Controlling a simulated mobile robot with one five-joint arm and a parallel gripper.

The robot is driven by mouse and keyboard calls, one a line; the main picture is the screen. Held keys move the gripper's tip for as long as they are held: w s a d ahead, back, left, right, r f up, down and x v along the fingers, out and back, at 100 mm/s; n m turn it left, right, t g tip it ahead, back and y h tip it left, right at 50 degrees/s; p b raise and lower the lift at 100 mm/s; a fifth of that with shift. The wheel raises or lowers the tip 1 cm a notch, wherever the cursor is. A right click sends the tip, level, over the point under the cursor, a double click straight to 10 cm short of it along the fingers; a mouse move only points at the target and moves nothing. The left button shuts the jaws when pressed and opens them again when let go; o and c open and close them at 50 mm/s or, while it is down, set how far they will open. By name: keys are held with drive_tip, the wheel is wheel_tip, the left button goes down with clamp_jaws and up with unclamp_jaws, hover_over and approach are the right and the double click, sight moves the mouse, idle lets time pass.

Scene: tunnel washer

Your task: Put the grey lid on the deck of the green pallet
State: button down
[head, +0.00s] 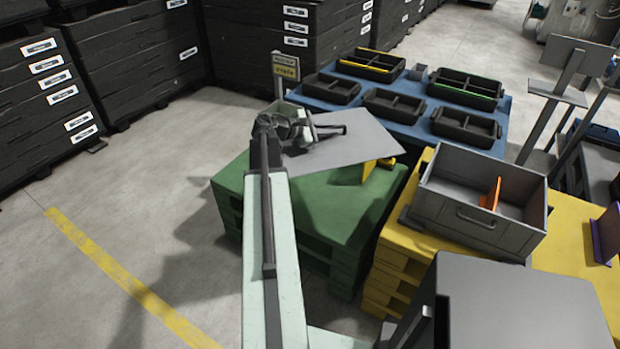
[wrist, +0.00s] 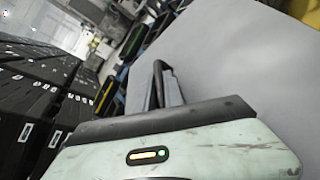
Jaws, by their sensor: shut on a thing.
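The grey lid (head: 352,142) is a thin flat sheet with a dark handle. It is over the far part of the green pallet (head: 318,210) in the head view. My gripper (head: 318,132) is shut on the lid at its left side. In the wrist view the lid (wrist: 240,62) fills the right side, beside my dark finger (wrist: 162,85). The lid looks tilted and hides part of the pallet's deck; I cannot tell whether it touches the deck. The near part of the deck is bare.
A yellow bracket-like piece (head: 376,168) shows at the lid's right edge. A yellow pallet (head: 405,235) with a grey divided box (head: 465,215) stands at right. A blue pallet (head: 410,135) with black trays is behind. A sign post (head: 284,70) stands behind my gripper. Floor at left is clear.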

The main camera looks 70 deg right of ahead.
drive_tip(key=w+d+f+n+t+h+b, duration=0.3)
drive_tip(key=w+d+f+n+t+b, duration=0.35)
drive_tip(key=w+d+f+b, duration=0.85)
drive_tip(key=w+f+t+b, duration=0.1)
drive_tip(key=f+b, duration=0.6)
drive_tip(key=f, duration=0.1)
drive_tip(key=w+d+f+n+b, duration=0.1)
drive_tip(key=w+f+b, duration=0.1)
drive_tip(key=f+b, duration=0.6)
drive_tip(key=w+d+f+t+b, duration=0.1)
drive_tip(key=w+f+b, duration=0.1)
drive_tip(key=f+b, duration=0.6)
drive_tip(key=shift+w+d+f+n+t+h, duration=0.1)
drive_tip(key=shift+w+d+n+t+h, duration=0.15)
drive_tip(key=shift+t+h, duration=0.1)
drive_tip(key=shift+r+p, duration=0.25)
drive_tip(key=shift+p, duration=0.05)
drive_tip(key=c, duration=1.8)
unclamp_jaws()
drive_tip(key=shift+f, duration=0.15)
drive_tip(key=o, duration=0.3)
drive_tip(key=shift+o, duration=0.2)
